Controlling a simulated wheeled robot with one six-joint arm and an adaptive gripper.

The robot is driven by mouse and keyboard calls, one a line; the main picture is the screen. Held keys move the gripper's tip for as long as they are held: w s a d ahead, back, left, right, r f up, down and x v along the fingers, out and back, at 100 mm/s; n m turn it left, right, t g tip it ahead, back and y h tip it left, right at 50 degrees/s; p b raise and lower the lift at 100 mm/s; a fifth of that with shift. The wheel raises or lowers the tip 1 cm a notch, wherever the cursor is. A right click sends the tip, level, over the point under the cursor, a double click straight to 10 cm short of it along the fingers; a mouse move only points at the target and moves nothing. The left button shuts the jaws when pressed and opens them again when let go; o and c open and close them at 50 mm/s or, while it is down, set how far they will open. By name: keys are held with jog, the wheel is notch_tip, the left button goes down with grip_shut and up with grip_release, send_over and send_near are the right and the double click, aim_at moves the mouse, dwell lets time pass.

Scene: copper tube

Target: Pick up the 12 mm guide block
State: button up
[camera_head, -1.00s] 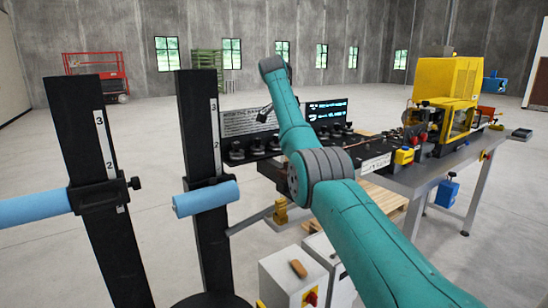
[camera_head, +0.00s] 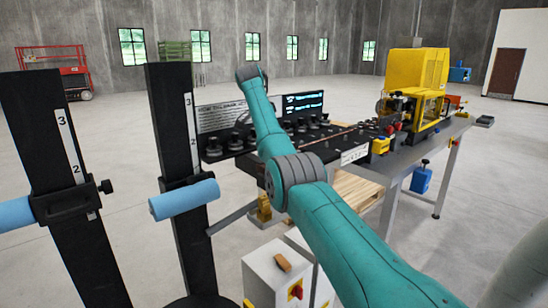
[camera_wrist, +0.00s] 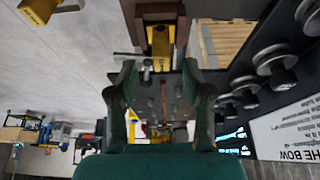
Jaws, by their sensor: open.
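In the head view a row of several dark round-based pieces (camera_head: 213,147) stands on the bench in front of a sign and a lit screen. They also show along the right of the wrist view (camera_wrist: 277,64). No size mark is readable, so I cannot tell which piece, if any, is the 12 mm guide block. My gripper (camera_wrist: 162,88) is open in the wrist view, with nothing visible held between its fingers. The row lies to the right of the fingers there, apart from them. In the head view my arm reaches towards the bench and hides part of the row.
The bench (camera_head: 405,168) carries a copper tube (camera_head: 328,134) and a yellow machine (camera_head: 416,85). Two black posts (camera_head: 182,120) with blue rollers (camera_head: 185,199) stand at left. Grey cabinets (camera_head: 270,272) and a wooden pallet (camera_head: 350,188) are near my arm. Open floor lies behind.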

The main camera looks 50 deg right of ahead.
jog(key=x, duration=0.3)
jog(key=shift+d+f, duration=0.15)
jog(key=shift+f, duration=0.2)
jog(key=shift+w, duration=0.1)
jog(key=shift+c, duration=0.2)
grip_shut()
